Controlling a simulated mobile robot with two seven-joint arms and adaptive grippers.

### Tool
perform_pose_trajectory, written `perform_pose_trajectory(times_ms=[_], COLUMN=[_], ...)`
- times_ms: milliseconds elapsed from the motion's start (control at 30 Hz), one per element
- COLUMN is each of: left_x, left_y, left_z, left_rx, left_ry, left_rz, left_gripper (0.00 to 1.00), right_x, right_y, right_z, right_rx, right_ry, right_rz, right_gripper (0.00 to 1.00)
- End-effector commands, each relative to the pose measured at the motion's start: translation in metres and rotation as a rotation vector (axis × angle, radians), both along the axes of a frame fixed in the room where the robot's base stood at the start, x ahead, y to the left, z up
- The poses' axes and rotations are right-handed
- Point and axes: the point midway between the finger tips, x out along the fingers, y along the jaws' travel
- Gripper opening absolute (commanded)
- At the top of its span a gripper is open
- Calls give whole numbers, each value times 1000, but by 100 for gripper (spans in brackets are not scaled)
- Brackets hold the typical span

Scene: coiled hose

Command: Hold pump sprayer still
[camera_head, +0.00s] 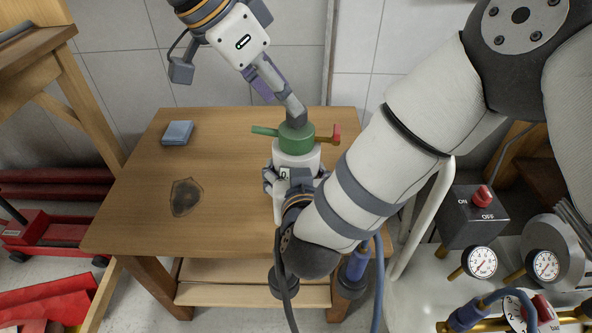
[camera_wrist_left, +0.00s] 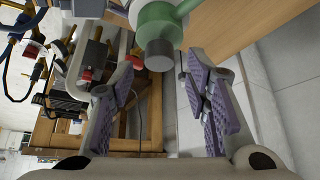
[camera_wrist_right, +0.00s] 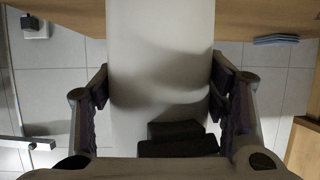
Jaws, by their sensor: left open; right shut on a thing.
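The pump sprayer stands upright on the wooden table (camera_head: 140,215). It has a white body (camera_head: 297,160), a green top (camera_head: 297,138) with a green stub to the left, a red-tipped brass outlet to the right and a grey knob (camera_wrist_left: 160,55) on top. My right gripper (camera_head: 292,183) is shut on the white body, which fills the space between its fingers in the right wrist view (camera_wrist_right: 160,70). My left gripper (camera_wrist_left: 163,88) is open above the green top, its fingers apart and the knob just beyond their tips. The sprayer's lower front is hidden by my right arm.
A blue-grey folded cloth or pad (camera_head: 177,132) lies at the table's back left. A switch box (camera_head: 472,215) and gauges (camera_head: 480,262) stand at the right. A red jack (camera_head: 45,235) is on the floor at left.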

Motion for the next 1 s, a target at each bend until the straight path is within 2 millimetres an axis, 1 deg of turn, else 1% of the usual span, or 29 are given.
perform_pose_trajectory(times_ms=[100,300,633,667,700,767,800,833,867,1000], left_x=[3,7,8,8,8,8,8,8,8,8], left_y=[-7,-14,-15,-15,-15,-15,-15,-15,-15,-15], left_z=[-13,-25,-29,-29,-29,-29,-29,-29,-29,-29], left_rx=[2,1,1,1,1,1,1,1,1,1], left_ry=[2,1,1,1,1,1,1,1,1,1], left_rz=[-1,-1,-1,-1,-1,-1,-1,-1,-1,-1], left_gripper=[43,43,43,41,32,18,9,2,0,0], right_x=[0,0,0,0,0,0,0,0,0,0], right_y=[0,0,0,0,0,0,0,0,0,0], right_z=[0,0,0,0,0,0,0,0,0,0], right_rx=[0,0,0,0,0,0,0,0,0,0], right_ry=[1,1,0,0,0,0,0,0,0,0], right_rz=[-1,-1,-1,-1,-1,-1,-1,-1,-1,-1], right_gripper=[20,20,20,20,20,20,20,20,20,20])
